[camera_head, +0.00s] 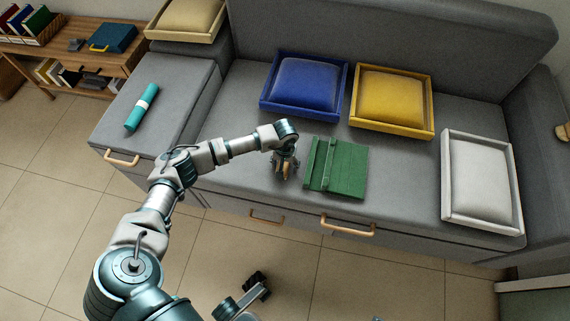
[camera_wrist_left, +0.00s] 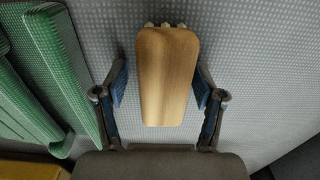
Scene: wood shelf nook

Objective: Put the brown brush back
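The brown brush (camera_wrist_left: 167,78) has a smooth, rounded wooden back. A few pale bristle tufts show at its far end in the left wrist view. It is over the grey sofa seat, left of a green panel-like piece (camera_head: 345,168), and shows small in the head view (camera_head: 285,170). My left gripper (camera_wrist_left: 161,88) points down at the seat with its blue-padded fingers on both sides of the brush. Narrow gaps show between pads and wood, so it looks open around the brush. My right gripper (camera_head: 257,281) seems to be the small dark shape at the bottom; its fingers are unclear.
Blue (camera_head: 306,84), yellow (camera_head: 391,100) and white (camera_head: 481,183) cushions in frames lie on the sofa. A teal roll (camera_head: 141,108) lies on the grey left section. A wooden shelf unit (camera_head: 60,45) stands at the far left.

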